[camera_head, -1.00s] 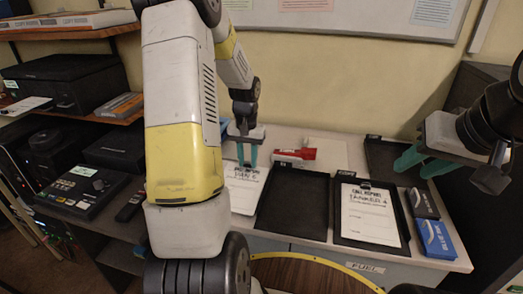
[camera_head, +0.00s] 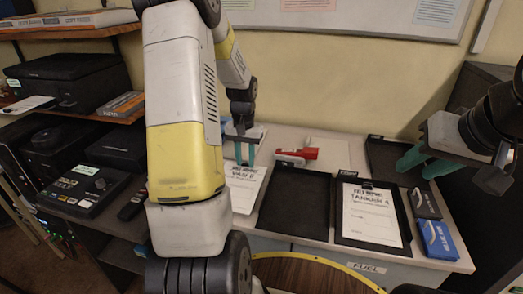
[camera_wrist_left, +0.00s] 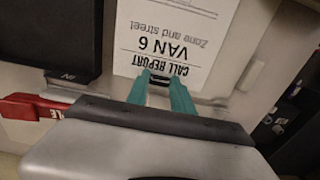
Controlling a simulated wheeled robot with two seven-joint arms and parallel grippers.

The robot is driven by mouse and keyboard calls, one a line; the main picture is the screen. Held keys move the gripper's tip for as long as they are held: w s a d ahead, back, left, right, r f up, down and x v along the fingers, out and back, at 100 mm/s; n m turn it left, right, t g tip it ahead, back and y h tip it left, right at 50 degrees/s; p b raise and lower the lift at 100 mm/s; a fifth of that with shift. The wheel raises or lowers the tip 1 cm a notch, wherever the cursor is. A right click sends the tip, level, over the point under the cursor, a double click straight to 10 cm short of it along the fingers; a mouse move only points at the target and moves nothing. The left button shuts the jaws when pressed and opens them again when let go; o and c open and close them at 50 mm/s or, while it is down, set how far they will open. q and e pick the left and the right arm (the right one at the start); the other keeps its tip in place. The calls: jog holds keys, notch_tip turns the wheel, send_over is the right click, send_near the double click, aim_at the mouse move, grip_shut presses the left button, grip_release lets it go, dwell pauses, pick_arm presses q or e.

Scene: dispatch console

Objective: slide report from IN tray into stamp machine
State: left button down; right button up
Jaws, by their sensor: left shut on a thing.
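The white call report marked VAN 6 (camera_head: 243,187) lies left of a black tray (camera_head: 296,205), partly hidden by my left arm. In the left wrist view the report (camera_wrist_left: 172,35) reaches up from my left gripper (camera_wrist_left: 160,92), which is shut on its headed end at a small dark clip. The tray's IN label shows in that view, on the black tray (camera_wrist_left: 50,35). The tray looks empty. My left gripper also shows in the head view (camera_head: 245,155). My right gripper (camera_head: 412,163) is open and empty above the counter's right side. I cannot make out which device is the stamp machine.
A red tool (camera_head: 298,156) lies behind the trays. A dark button console (camera_head: 84,190) stands at left. Another black tray (camera_head: 388,160) is at back right.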

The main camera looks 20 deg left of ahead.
aim_at(228, 164)
pick_arm(q)
jog(key=shift+s+a, duration=0.15)
jog(key=shift+a, duration=1.85)
jog(key=shift+a, duration=0.4)
jog(key=shift+a, duration=0.3)
jog(key=shift+a+f, duration=0.1)
jog(key=shift+a, duration=0.35)
dwell(0.8)
jog(key=shift+c, duration=2.3)
grip_release()
notch_tip(228, 164, up, 7)
